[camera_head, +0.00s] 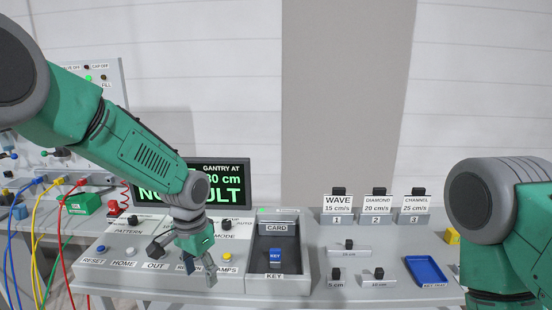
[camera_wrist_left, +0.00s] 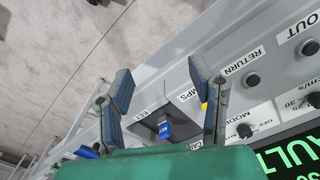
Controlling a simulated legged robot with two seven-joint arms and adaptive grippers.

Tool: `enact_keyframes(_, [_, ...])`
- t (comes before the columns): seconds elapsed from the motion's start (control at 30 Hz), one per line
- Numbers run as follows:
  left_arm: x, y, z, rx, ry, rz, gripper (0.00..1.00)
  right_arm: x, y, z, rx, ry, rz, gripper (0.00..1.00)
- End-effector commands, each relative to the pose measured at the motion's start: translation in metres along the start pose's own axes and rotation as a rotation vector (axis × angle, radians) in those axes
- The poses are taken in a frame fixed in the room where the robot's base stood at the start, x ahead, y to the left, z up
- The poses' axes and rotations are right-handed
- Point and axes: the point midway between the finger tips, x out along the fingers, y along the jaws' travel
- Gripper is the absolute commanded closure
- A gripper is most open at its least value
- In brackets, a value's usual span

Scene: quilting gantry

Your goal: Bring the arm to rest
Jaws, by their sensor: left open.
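My left arm (camera_head: 140,150) is green with grey joints and reaches in from the left over the control panel. Its gripper (camera_head: 199,272) points down at the panel's front row of buttons, near the RETURN and CLAMPS labels. In the left wrist view the gripper (camera_wrist_left: 160,82) shows two spread fingers with nothing between the tips. I cannot tell whether it touches the panel. My right arm (camera_head: 505,215) shows at the right edge, and its gripper is out of view.
A blue key (camera_head: 275,258) stands in the dark key recess right of the gripper. A screen (camera_head: 235,175) stands behind the arm. Blocks labelled 1, 2 and 3 and a blue tray (camera_head: 427,270) are at the right. Coloured cables (camera_head: 62,235) hang at the left.

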Motion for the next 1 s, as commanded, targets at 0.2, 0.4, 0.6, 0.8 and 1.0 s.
enact_keyframes(0.2, [0.06,0.01,0.026,-0.034,0.006,0.025,0.51,0.017,0.0,0.001,0.0,0.001,0.0,0.6])
enact_keyframes(0.4, [0.135,0.024,0.066,-0.092,0.014,0.055,0.51,0.037,0.0,0.002,0.0,0.0,0.0,0.6])
enact_keyframes(0.6, [0.246,0.049,0.154,-0.216,0.019,0.08,0.51,0.074,-0.001,0.004,0.0,0.0,0.0,0.6])
enact_keyframes(0.8, [0.326,0.072,0.271,-0.377,0.026,0.045,0.51,0.115,-0.001,0.006,0.0,0.0,0.0,0.6])
enact_keyframes(1.0, [0.347,0.082,0.351,-0.477,0.034,-0.021,0.51,0.139,-0.001,0.008,0.0,0.0,0.0,0.6])
